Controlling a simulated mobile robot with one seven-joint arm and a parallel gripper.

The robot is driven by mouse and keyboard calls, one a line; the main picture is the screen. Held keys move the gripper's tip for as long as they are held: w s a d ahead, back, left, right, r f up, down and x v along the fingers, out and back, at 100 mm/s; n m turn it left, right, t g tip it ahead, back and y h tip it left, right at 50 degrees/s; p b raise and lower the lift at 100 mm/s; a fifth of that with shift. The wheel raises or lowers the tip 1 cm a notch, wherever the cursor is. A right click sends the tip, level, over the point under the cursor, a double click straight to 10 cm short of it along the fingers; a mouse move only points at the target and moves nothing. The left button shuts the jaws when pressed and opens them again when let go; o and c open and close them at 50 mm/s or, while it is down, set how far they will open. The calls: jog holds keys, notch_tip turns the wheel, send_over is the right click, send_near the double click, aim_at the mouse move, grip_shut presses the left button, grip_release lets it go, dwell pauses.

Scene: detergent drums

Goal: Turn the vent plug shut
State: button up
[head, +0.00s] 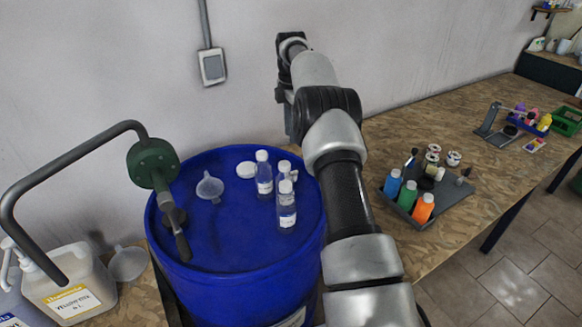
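A blue drum (240,245) stands at the left with a green pump (152,163) at its left edge. A dark crank-like part (180,235) hangs from the pump over the drum top. I cannot pick out the vent plug for certain. A flat white round piece (246,170) lies near the back of the drum top; I cannot tell whether it is a plug or a loose cap. My arm rises from the bottom, right of the drum, and bends at the top near the wall. My gripper's fingers do not show.
Several clear bottles (287,205) and a small funnel (210,187) stand on the drum top. A jug (70,285) is at the lower left. A tray (455,195) with coloured bottles sits on the wooden bench (440,120). A wall box (212,67) is behind.

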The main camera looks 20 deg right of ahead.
aim_at(291, 172)
notch_tip(291, 172, down, 15)
jog(key=shift+r, duration=0.1)
dwell(0.3)
grip_shut()
